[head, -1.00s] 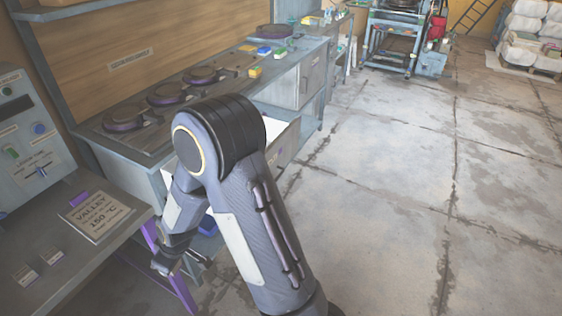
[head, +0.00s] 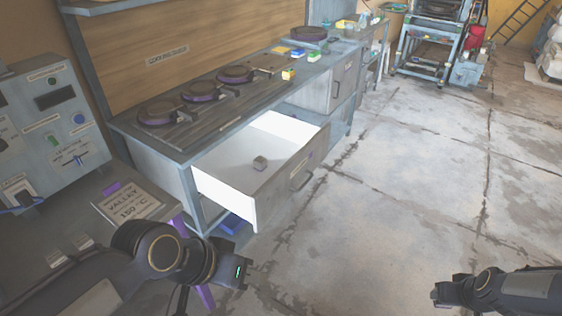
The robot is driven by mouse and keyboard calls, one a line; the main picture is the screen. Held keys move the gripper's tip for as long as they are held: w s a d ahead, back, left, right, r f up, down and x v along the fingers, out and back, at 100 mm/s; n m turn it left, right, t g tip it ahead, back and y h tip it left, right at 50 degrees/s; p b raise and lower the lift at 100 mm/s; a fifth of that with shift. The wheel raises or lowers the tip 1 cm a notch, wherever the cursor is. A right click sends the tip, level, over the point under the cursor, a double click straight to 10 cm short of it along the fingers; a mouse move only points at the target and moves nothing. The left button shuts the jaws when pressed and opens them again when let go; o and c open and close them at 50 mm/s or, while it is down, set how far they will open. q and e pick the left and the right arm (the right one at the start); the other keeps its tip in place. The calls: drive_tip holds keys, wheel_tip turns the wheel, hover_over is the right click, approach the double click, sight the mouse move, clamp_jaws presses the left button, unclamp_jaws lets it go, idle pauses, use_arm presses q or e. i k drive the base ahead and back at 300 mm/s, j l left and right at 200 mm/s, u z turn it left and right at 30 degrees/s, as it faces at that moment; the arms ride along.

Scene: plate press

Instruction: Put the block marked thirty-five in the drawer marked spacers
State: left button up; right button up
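A drawer (head: 223,197) under the long workbench stands pulled open, with white inner walls. No drawer label is legible here. My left gripper (head: 236,268) is at the lower left, below and in front of the drawer, seen from behind; its fingers are not clear. My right gripper (head: 438,293) is low at the right, over the floor, well away from the drawer, with its fingertips too small to judge.
The workbench top (head: 190,138) carries several round dark plates and small yellow, blue and green blocks (head: 314,55). A control box (head: 45,125) and a sign (head: 130,202) are at the left. A closed cabinet front (head: 345,78) is beyond the drawer. The concrete floor (head: 400,170) is clear.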

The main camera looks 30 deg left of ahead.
sight(286, 158)
drive_tip(key=i+l+z, duration=0.1)
drive_tip(key=i+z, duration=0.15)
drive_tip(key=i, duration=1.7)
drive_tip(key=i+u, duration=0.1)
drive_tip(key=i, duration=0.55)
drive_tip(key=i+l+u, duration=0.1)
drive_tip(key=i, duration=0.55)
drive_tip(key=i+l+u, duration=0.1)
drive_tip(key=i+l, duration=0.15)
drive_tip(key=i, duration=0.35)
drive_tip(key=i+u, duration=0.1)
drive_tip(key=u, duration=3.75)
